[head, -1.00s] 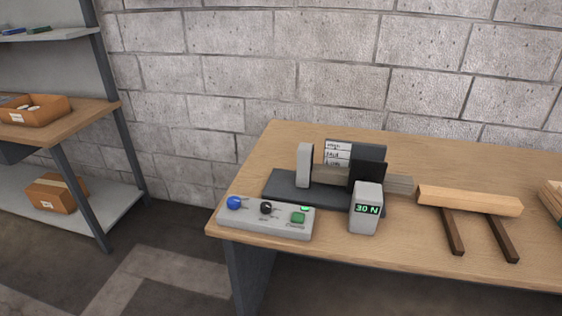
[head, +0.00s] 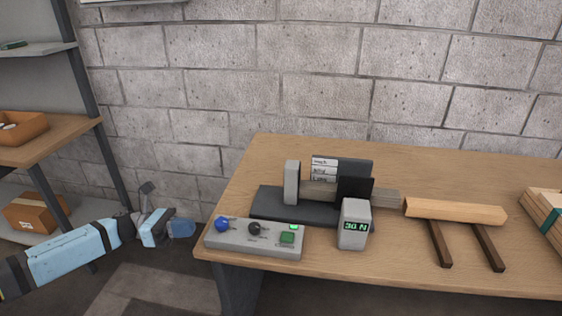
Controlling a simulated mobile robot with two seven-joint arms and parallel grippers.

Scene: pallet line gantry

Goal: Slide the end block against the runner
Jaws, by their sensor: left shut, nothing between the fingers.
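A pale wooden block (head: 455,211) lies on the bench across the far ends of two dark brown strips (head: 440,243). The frames do not settle which piece is the end block and which the runner. Left of it stands a fixture with a dark base (head: 275,205), an upright light grey plate (head: 291,182) and a dark upright block (head: 354,180). My left gripper (head: 147,188) is shut and empty, left of the bench and away from these pieces. My right gripper is out of view.
A control box (head: 255,240) with a blue knob, a black knob and a green button sits at the bench's front left. A grey display (head: 354,224) reads 30 N. Stacked wood (head: 545,212) lies at right. Shelving (head: 50,150) stands at left before a block wall.

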